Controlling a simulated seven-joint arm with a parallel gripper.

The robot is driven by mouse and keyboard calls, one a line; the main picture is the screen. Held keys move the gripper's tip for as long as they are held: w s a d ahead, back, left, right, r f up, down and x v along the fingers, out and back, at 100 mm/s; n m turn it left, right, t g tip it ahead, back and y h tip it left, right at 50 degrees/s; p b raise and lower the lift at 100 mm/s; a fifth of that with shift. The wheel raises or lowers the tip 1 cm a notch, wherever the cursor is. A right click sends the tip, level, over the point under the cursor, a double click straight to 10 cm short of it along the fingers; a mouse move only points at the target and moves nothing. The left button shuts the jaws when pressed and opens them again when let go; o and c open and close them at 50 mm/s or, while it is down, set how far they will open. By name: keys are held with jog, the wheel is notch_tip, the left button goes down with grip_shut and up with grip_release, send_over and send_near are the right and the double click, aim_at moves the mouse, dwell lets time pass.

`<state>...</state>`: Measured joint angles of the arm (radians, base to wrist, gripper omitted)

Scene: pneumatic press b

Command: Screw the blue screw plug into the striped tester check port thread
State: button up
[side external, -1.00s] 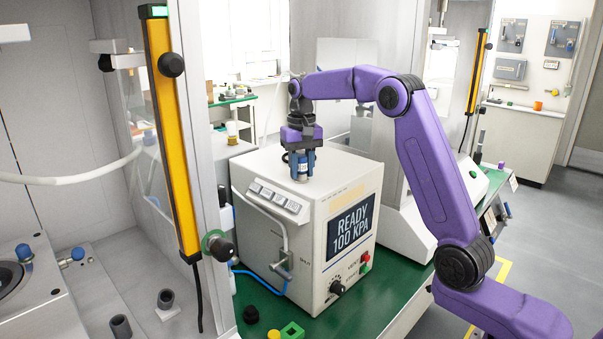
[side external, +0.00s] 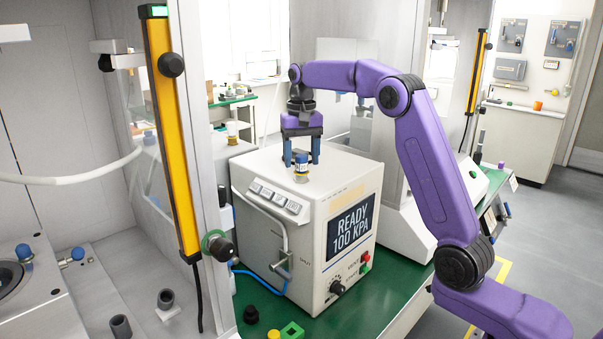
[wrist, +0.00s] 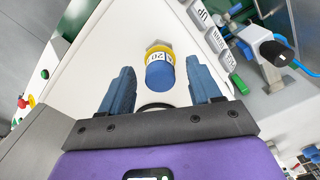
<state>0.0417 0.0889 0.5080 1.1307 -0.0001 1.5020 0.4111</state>
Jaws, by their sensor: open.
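The blue screw plug (side external: 301,158) stands upright on top of the white tester (side external: 270,168), with a white label and a yellow band below its blue cap. In the wrist view the plug (wrist: 160,76) shows "20" on its label and a grey hex fitting (wrist: 158,46) beyond the yellow band. The thread itself is hidden. My gripper (side external: 301,163) is open, its two blue fingers on either side of the plug and apart from it. In the wrist view the gripper (wrist: 164,76) has clear gaps on both sides of the plug.
The tester's screen (side external: 350,228) reads READY 100 KPA. A lever valve (side external: 282,262) is on its side. A yellow post (side external: 172,135) stands to the left. The tester top around the plug is mostly clear.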

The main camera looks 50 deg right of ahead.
jog(key=shift+r, duration=4.35)
jog(key=shift+s+a, duration=0.1)
jog(key=shift+a, duration=0.3)
jog(key=s+a+f+n, duration=0.3)
jog(key=s+a+n, duration=0.2)
jog(key=s+a, duration=0.3)
jog(key=s+a+f+n, duration=0.4)
jog(key=s+a+n, duration=0.1)
jog(key=s+a, duration=0.25)
jog(key=s+d+f+n, duration=0.2)
jog(key=s+f+n, duration=0.2)
jog(key=s, duration=0.8)
jog(key=s+d+f+n, duration=0.2)
jog(key=s+f+n, duration=0.2)
jog(key=s+f, duration=0.3)
jog(key=s, duration=0.5)
jog(key=shift+s+d+f+n, duration=0.25)
jog(key=shift+d+f+n, duration=0.15)
